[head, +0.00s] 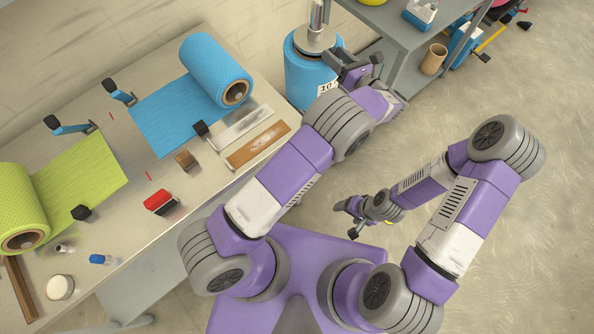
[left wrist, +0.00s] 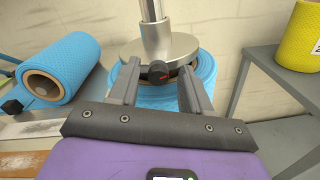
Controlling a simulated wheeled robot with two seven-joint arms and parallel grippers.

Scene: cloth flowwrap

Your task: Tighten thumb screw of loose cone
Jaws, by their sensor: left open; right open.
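A silver metal cone (head: 314,40) sits around an upright shaft (head: 317,14) on top of a blue roll (head: 308,75) labelled 10. My left gripper (head: 347,66) is open beside the cone. In the left wrist view its two fingers (left wrist: 159,80) stand on either side of the thumb screw, with a visible gap; contact cannot be told. My right gripper (head: 348,217) is open and empty, low over the floor.
A table (head: 110,140) on the left carries a blue roll (head: 215,70), a green roll (head: 20,205), a red block (head: 160,201) and small tools. A grey shelf (head: 400,35) stands right of the cone. The floor at the right is clear.

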